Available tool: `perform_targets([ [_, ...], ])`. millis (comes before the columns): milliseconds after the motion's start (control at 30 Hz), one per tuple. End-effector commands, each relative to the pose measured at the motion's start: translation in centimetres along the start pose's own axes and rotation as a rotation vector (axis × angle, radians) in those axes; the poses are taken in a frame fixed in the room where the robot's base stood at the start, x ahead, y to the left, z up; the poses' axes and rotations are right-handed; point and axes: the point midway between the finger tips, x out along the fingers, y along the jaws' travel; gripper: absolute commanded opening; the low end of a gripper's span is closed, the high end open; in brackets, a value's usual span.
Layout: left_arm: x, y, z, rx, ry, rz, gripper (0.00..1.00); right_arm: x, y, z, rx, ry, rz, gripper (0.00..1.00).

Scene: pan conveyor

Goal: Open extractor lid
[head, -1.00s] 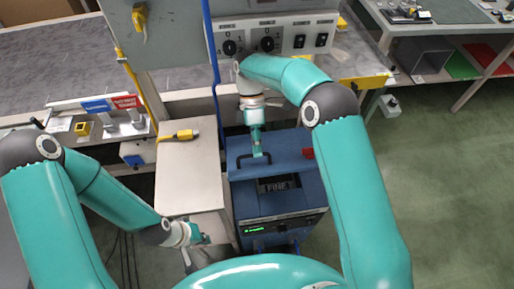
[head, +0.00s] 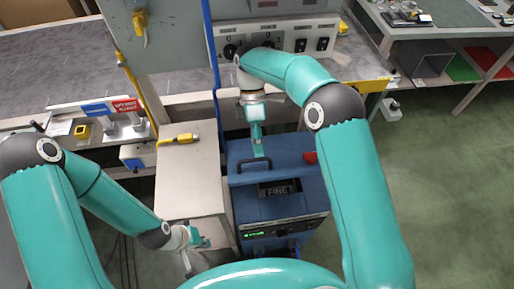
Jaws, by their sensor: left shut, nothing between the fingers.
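The extractor (head: 300,208) is a blue box in the middle of the head view. Its blue lid (head: 293,150) lies flat and shut on top. A black bar handle (head: 254,163) sits at the lid's left part. My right gripper (head: 258,152) points down at the handle from the far side, with its fingertips at or just behind the bar. Contact and the gap between its fingers cannot be made out. My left gripper (head: 202,241) is low in the picture, left of the extractor, shut and empty.
A pale cabinet (head: 188,185) with a yellow device (head: 178,138) on it stands left of the extractor. A grey control panel (head: 278,38) with knobs and switches is behind. A red part (head: 310,157) is on the extractor's right. Green floor (head: 440,190) is clear to the right.

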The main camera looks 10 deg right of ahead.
Motion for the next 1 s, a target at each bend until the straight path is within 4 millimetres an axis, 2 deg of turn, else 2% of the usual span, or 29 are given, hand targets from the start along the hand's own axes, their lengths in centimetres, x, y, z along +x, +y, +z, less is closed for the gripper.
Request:
perform_targets([
  [100, 0.0, 0.0, 0.0, 0.0, 0.0, 0.0, 0.0, -2.1, -1.2, -0.1, -0.001, 0.001, 0.006, 0.37],
  [300, 0.0, 0.0, 0.0, 0.0, 0.0, 0.0, 0.0, -4.7, -2.9, 0.0, 0.0, 0.001, 0.006, 0.37],
  [500, 0.0, 0.0, 0.0, 0.0, 0.0, 0.0, 0.0, -5.8, -3.6, 0.0, 0.0, 0.0, 0.004, 0.37],
  [733, 0.1, 0.0, 0.0, 0.0, 0.0, 0.0, 0.0, -5.8, -3.6, 0.0, 0.0, 0.0, 0.003, 0.37],
  [933, 0.1, 0.0, 0.0, 0.0, 0.0, 0.0, 0.0, -5.7, -3.6, 0.0, 0.001, 0.0, 0.003, 0.04],
  [1000, 0.1, 0.0, 0.0, 0.0, 0.0, 0.0, 0.0, -5.7, -3.6, 0.1, 0.002, 0.001, 0.003, 0.0],
])
